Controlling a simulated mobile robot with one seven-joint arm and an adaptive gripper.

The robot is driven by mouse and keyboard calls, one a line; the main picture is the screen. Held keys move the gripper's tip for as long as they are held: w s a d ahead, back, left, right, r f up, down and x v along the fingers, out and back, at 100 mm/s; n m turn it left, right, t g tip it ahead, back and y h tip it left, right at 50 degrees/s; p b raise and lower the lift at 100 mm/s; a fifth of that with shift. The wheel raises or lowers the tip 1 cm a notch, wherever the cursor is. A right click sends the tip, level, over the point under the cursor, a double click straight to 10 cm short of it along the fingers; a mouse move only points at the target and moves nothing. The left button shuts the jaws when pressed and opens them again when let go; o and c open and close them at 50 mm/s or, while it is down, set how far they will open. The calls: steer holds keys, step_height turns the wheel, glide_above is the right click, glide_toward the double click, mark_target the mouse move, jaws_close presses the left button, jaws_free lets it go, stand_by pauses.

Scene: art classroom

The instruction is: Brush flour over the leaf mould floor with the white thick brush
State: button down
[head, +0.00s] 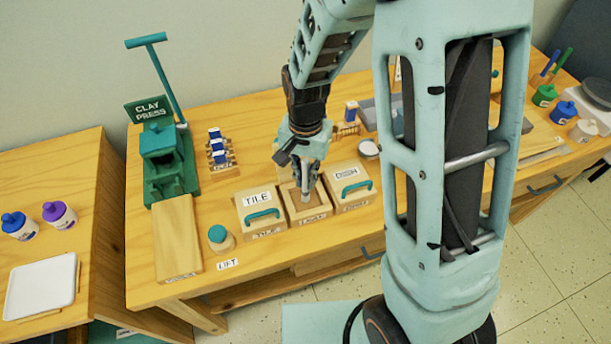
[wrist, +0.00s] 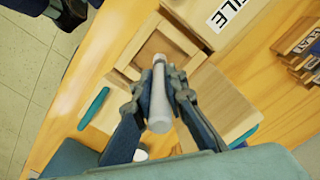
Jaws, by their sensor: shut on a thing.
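My gripper (head: 308,186) is shut on the white thick brush (head: 306,200), which points down over the open wooden leaf mould (head: 293,213). In the wrist view my gripper (wrist: 158,92) has the brush (wrist: 159,112) between its fingers. The brush's far end reaches the edge of the mould's recess (wrist: 165,48); I cannot tell whether it touches the floor. The mould stands between the TILE mould (head: 248,205) and the DISH mould (head: 345,172), both closed with teal handles. The mould floor looks brown; any flour on it is too small to tell.
A green clay press (head: 165,165) and a wooden board (head: 177,238) stand at the left. A round white dish (head: 369,148) and small blue-and-white blocks (head: 217,146) lie behind the moulds.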

steer(key=shift+f, duration=0.25)
steer(key=shift+s+a, duration=0.1)
steer(key=shift+a, duration=0.15)
steer(key=shift+s+a, duration=0.2)
steer(key=shift+a, duration=0.3)
stand_by(0.4)
steer(key=shift+d, duration=0.25)
steer(key=shift+w+d, duration=0.15)
steer(key=shift+d, duration=0.15)
steer(key=shift+d, duration=0.1)
steer(key=shift+w+d, duration=0.2)
steer(key=shift+d, duration=0.15)
steer(key=shift+d+b, duration=0.1)
steer(key=shift+b, duration=0.2)
steer(key=shift+w+d, duration=0.1)
steer(key=shift+d, duration=0.25)
